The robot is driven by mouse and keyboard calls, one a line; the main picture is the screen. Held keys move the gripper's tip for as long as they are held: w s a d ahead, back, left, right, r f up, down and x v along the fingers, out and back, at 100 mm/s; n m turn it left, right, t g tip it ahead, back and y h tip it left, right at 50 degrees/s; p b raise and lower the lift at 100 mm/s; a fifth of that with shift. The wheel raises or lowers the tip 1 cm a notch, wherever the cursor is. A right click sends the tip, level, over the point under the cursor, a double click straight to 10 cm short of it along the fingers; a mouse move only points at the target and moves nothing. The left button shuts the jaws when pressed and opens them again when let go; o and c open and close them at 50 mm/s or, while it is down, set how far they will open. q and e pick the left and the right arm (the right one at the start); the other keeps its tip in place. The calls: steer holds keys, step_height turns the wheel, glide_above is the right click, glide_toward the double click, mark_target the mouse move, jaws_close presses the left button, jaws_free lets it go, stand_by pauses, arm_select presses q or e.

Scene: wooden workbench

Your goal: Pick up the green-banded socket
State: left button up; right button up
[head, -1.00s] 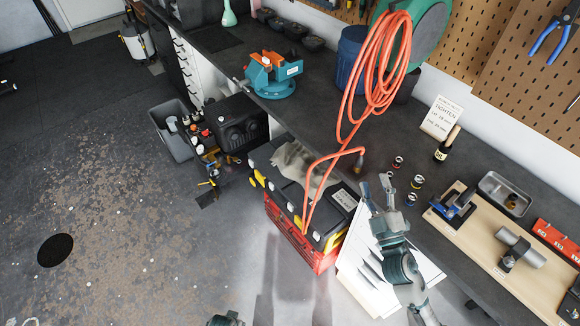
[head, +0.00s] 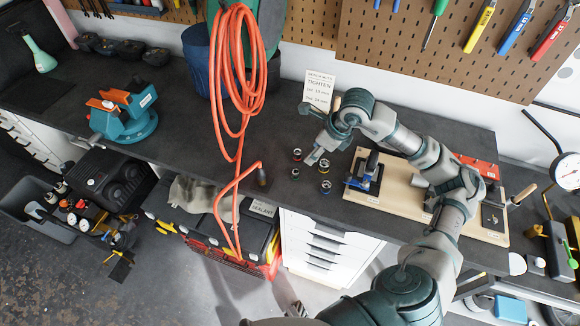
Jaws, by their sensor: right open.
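Several small sockets stand in a cluster on the dark workbench top (head: 225,135). One has a red band (head: 297,154), one a blue band (head: 295,173) and one a yellowish band (head: 325,187). The fourth socket (head: 324,165) is partly hidden by a fingertip; it seems to be the green-banded one, but its band is hard to make out. My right gripper (head: 309,134) is open and empty above the back of the cluster, its fingers spread, one tip close to the fourth socket in the picture. A small grey part at the bottom edge may be my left gripper (head: 296,310).
A wooden board with a blue clamp (head: 368,175) lies right of the sockets, under my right arm. A sign (head: 318,88) stands behind them. An orange hose (head: 238,80) hangs to the left, with its end (head: 262,176) near the bench's front edge. A teal vise (head: 124,115) is farther left.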

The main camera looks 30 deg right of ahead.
step_height(320, 180, down, 4)
glide_above(297, 172)
steer(key=s, duration=0.2)
step_height(297, 172, down, 5)
steer(key=shift+r, duration=0.15)
steer(key=shift+a+f+p, duration=0.25)
steer(key=shift+f+p, duration=0.05)
steer(key=shift+f, duration=0.4)
steer(key=f, duration=0.1)
steer(key=w+f, duration=0.1)
steer(key=f, duration=0.1)
steer(key=w+f, duration=0.1)
steer(key=shift+d+f+p, duration=0.15)
steer(key=shift+d+p, duration=0.05)
steer(key=shift+p, duration=0.2)
steer(key=shift+s+a, duration=0.1)
steer(key=shift+s, duration=0.05)
steer(key=shift+a, duration=0.1)
steer(key=shift+c, duration=1.2)
steer(key=shift+a, duration=0.15)
jaws_close()
